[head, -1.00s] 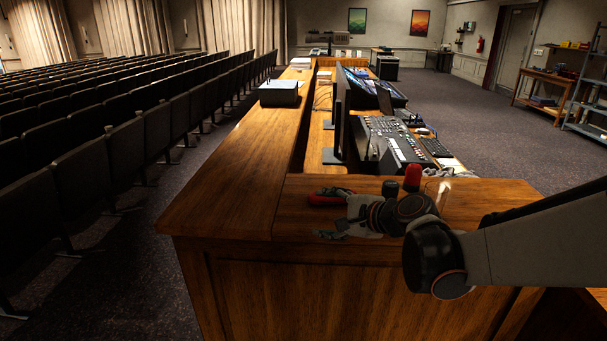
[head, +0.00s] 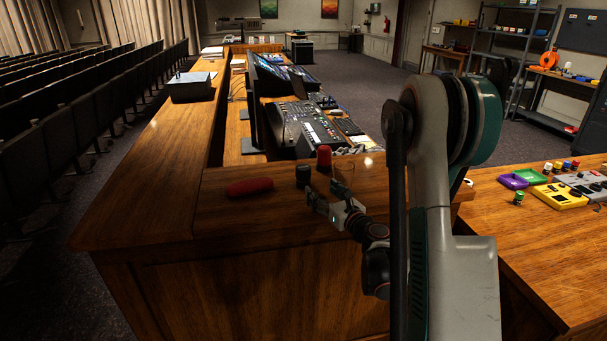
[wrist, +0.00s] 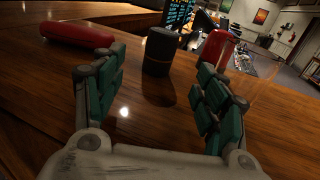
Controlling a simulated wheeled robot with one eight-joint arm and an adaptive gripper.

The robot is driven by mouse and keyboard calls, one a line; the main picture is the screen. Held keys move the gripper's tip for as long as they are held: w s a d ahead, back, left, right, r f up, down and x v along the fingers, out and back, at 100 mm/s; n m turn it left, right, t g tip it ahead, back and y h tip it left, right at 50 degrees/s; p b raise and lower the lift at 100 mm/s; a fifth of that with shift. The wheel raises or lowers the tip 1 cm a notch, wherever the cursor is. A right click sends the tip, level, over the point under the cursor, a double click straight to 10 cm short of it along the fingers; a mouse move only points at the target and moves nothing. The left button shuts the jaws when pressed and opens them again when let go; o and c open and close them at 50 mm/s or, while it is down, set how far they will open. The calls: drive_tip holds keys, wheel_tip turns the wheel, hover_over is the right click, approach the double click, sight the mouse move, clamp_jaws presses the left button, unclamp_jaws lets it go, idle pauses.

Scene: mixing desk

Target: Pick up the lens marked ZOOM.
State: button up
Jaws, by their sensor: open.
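No ZOOM marking is readable in either view, so I cannot tell which thing is the lens. A dark upright cylinder (head: 303,175) stands on the wooden counter top; in the wrist view it (wrist: 161,52) is straight ahead, beyond and between my fingertips. A red upright cylinder (head: 324,158) stands behind it to the right, and also shows in the wrist view (wrist: 217,46) behind the right finger. A long red rounded object (head: 250,187) lies to the left. My gripper (head: 326,194) is open and empty, low over the counter, just short of the dark cylinder.
A clear, glass-like outline (wrist: 262,72) stands right of my right finger. Mixing consoles (head: 300,128) and monitors are behind. A lower wooden table (head: 535,250) with small coloured items (head: 513,181) is at right.

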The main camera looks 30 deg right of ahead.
sight(307, 177)
drive_tip(key=w+p, duration=0.2)
drive_tip(key=w, duration=0.2)
drive_tip(key=shift+w, duration=0.4)
drive_tip(key=w, duration=0.1)
drive_tip(key=w+b, duration=0.1)
drive_tip(key=w, duration=0.3)
drive_tip(key=shift+f, duration=0.25)
drive_tip(key=shift+w+r, duration=0.1)
drive_tip(key=shift+w, duration=0.6)
drive_tip(key=c, duration=1.4)
